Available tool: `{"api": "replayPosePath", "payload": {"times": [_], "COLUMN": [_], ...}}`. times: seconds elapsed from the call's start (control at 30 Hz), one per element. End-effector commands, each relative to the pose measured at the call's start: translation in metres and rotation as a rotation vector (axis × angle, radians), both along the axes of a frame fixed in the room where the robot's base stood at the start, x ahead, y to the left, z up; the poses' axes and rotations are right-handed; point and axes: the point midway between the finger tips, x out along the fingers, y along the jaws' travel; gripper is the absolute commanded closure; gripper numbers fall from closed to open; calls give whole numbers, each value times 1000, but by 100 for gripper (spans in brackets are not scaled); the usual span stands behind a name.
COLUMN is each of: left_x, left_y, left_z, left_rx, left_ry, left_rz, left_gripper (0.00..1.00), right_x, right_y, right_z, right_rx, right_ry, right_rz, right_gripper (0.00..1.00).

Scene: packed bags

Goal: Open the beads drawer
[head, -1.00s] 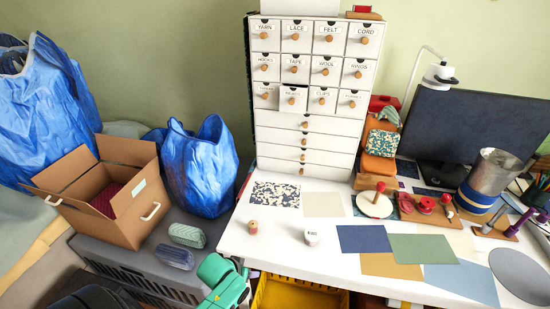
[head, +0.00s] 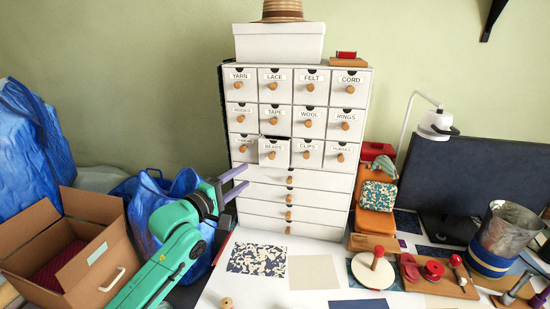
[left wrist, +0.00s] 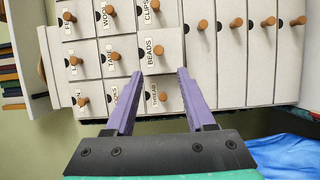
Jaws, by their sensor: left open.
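The white beads drawer (head: 283,146) sits in the third row of the drawer cabinet (head: 298,216), second from the left. It stands slightly forward of its neighbours, with a dark gap above it. Its round wooden knob (head: 271,155) is uncovered and also shows in the left wrist view (left wrist: 158,50). My left gripper (head: 247,177) is open and empty, left of and below the beads drawer. In the left wrist view its purple fingers (left wrist: 160,72) point toward the cabinet front, and the thread drawer's knob (left wrist: 163,96) shows between them. My right gripper is not in view.
Wide drawers lie below the labelled ones. A blue bag (head: 160,196) and an open cardboard box (head: 104,262) stand left, near my left arm. A patterned sheet (head: 257,259) lies before the cabinet. A lamp (head: 437,124) and monitor (head: 480,180) stand right.

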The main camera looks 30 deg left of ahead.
Motion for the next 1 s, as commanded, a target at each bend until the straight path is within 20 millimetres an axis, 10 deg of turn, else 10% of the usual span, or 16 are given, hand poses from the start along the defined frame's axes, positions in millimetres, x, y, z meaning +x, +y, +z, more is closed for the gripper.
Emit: {"api": "replayPosePath", "payload": {"times": [0.6,0.97,1.0], "left_x": [127,138,138], "left_y": [-18,-19,-19], "left_z": [0,-3,-3], "left_rx": [3,6,6], "left_ry": [3,4,4], "left_rz": [2,2,2], "left_gripper": [45,45,57], "right_x": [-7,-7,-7], "right_y": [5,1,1], "right_z": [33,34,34], "right_rx": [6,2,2], "right_ry": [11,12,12], "right_rz": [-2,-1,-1], "right_gripper": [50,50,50]}}
